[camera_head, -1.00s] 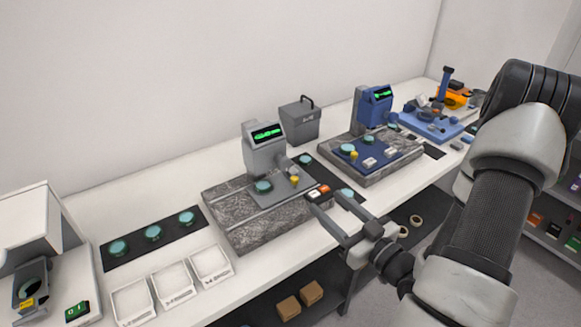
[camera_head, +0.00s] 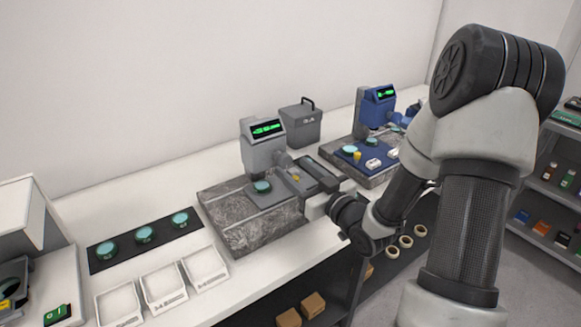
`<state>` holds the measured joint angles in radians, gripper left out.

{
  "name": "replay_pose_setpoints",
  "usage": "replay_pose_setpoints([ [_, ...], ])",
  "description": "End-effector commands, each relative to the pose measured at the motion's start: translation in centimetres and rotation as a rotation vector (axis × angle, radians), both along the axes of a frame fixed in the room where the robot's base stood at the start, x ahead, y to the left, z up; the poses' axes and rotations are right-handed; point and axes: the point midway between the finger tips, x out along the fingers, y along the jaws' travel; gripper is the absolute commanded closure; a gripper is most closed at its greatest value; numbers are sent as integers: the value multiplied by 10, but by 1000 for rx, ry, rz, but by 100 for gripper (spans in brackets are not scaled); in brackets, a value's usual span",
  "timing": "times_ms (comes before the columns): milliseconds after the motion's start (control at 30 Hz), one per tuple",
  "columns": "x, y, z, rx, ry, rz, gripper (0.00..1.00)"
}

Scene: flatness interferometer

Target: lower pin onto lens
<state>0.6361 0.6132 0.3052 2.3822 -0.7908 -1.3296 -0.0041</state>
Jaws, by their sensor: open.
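The grey gauge (camera_head: 263,150) with a green display stands on a speckled stone plate (camera_head: 225,212). A teal lens (camera_head: 262,187) lies on the gauge's grey base, below and in front of its head. The pin is too small to make out, and I cannot tell its gap from the lens. My gripper (camera_head: 300,170) is open at the right side of the gauge base, right of the lens. Its fingers reach over the area of the small yellow knob (camera_head: 295,178) and hide the buttons there. I cannot tell whether it touches anything.
A blue gauge (camera_head: 377,107) on another stone plate stands to the right. A grey case (camera_head: 301,124) is behind. Several teal lenses lie on a dark mat (camera_head: 112,262) at left, with white trays (camera_head: 163,286) in front. A white machine (camera_head: 30,225) stands far left.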

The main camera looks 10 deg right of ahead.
Motion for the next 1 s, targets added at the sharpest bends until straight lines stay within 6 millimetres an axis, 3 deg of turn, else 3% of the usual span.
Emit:
replay_pose_setpoints([
  [200, 23, 9, 0, -1, -1, 1, 49],
  [567, 27, 11, -1, 0, 1, 0, 49],
  [800, 26, 11, -1, 0, 0, 0, 90],
  [1000, 26, 11, -2, -10, -4, 0, 90],
])
